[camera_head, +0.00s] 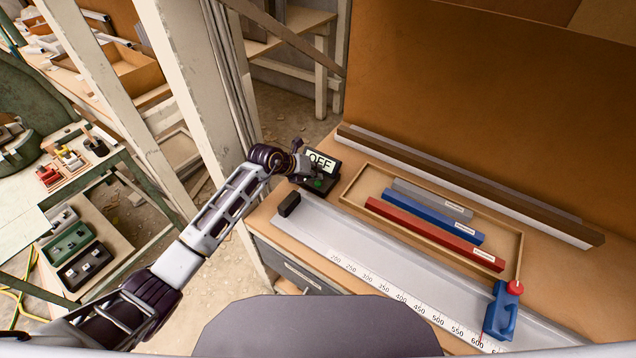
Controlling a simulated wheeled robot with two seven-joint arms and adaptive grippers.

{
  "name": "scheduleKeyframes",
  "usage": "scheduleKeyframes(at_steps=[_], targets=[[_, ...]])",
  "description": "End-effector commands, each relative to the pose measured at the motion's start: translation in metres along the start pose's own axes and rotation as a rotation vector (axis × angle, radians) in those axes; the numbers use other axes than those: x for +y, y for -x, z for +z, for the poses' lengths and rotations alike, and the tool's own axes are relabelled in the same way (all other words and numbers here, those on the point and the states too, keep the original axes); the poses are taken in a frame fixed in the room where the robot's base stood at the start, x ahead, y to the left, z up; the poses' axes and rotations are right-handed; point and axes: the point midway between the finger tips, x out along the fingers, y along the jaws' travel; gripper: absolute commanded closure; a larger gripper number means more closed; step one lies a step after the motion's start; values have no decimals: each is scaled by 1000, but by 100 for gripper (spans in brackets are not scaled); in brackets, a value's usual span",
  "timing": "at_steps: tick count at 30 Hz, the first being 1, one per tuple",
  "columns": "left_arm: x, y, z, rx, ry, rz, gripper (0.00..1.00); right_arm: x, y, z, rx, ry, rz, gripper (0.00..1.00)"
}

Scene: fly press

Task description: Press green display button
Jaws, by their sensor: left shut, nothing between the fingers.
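A small dark display (321,162) reading "OFF" stands on the far left part of the workbench. Its green button (318,184) sits on the dark base just below the screen. My left arm reaches in from the left, and my left gripper (301,160) is shut and empty at the left side of the display, overlapping its edge in the view. I cannot tell whether the fingertips touch it. The button is visible and not covered by the gripper. My right gripper is not in view.
A wooden tray (352,197) holds grey, blue and red bars. In front lie a measuring rail (375,270), a black block (289,204) and a blue slider with a red knob (500,312). A white post (185,75) stands left of the bench. A long bar (460,180) lies behind the tray.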

Motion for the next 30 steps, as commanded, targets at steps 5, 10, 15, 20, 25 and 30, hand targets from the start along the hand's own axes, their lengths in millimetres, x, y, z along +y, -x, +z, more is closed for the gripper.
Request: scheduleKeyframes(at_steps=[5,10,15,20,25,30], targets=[[1,-1,-1,0,0,0,100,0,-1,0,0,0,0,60],[3,-4,-3,0,0,0,100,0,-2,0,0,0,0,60],[4,-6,-4,0,0,0,100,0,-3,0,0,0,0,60],[4,-6,-4,0,0,0,100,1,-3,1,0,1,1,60],[4,-6,-4,0,0,0,100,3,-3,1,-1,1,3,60],[5,-7,-5,0,0,0,100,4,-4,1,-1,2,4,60]])
